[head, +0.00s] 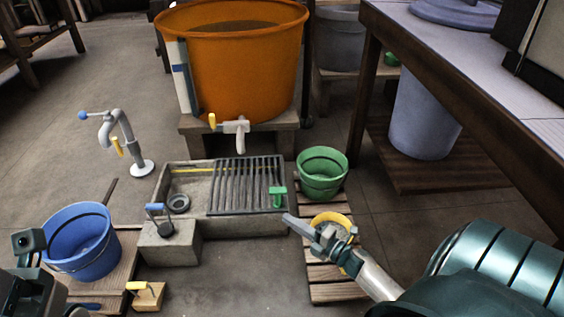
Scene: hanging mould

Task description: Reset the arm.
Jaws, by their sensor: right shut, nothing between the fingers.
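My right arm comes in from the lower right. Its grey gripper (290,220) is shut and empty, pointing left towards the right front edge of the concrete basin (225,226). The gripper passes in front of a yellow-rimmed bucket (347,219) and hides part of it. I cannot tell from this view how high the gripper is above the basin edge or whether it touches. Dark parts of my left arm show at the lower left corner; the left gripper's fingers do not show.
An orange tub (245,70) with a tap stands behind the basin. A green bucket (322,185) stands on the slatted pallet (325,273). A blue bucket (85,255) is at left, near a standing pipe (125,130). A table (470,95) bounds the right. Floor is clear at front centre.

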